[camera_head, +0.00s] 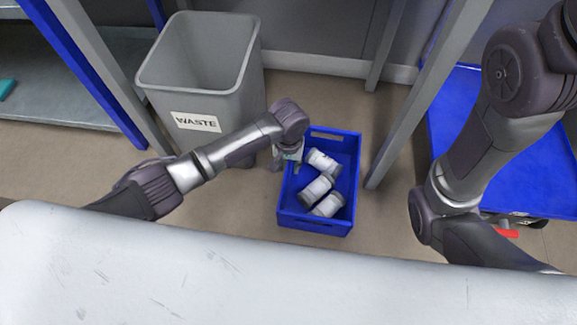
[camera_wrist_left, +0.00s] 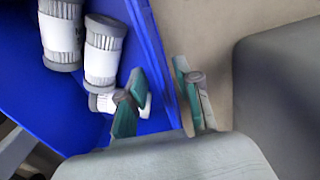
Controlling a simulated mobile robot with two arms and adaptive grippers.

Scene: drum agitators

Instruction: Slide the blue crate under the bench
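The blue crate (camera_head: 313,221) stands on the floor at the middle of the head view, with several white-and-grey cylinders (camera_head: 317,189) inside. My left gripper (camera_head: 288,154) is at the crate's left wall. In the left wrist view, the gripper's teal-padded fingers (camera_wrist_left: 160,102) straddle the crate wall (camera_wrist_left: 158,70), one inside and one outside. They look spread, with no clear grip on the wall. Grey posts (camera_head: 418,95) of what appears to be the bench frame rise behind the crate; the bench top is not clearly visible. My right gripper is out of view.
A grey waste bin (camera_head: 196,92) stands close left of the crate. A post stands close to the crate's right. A blue platform (camera_head: 500,135) is farther right. A pale scratched surface (camera_head: 250,275) fills the near edge. Bare floor lies behind the crate.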

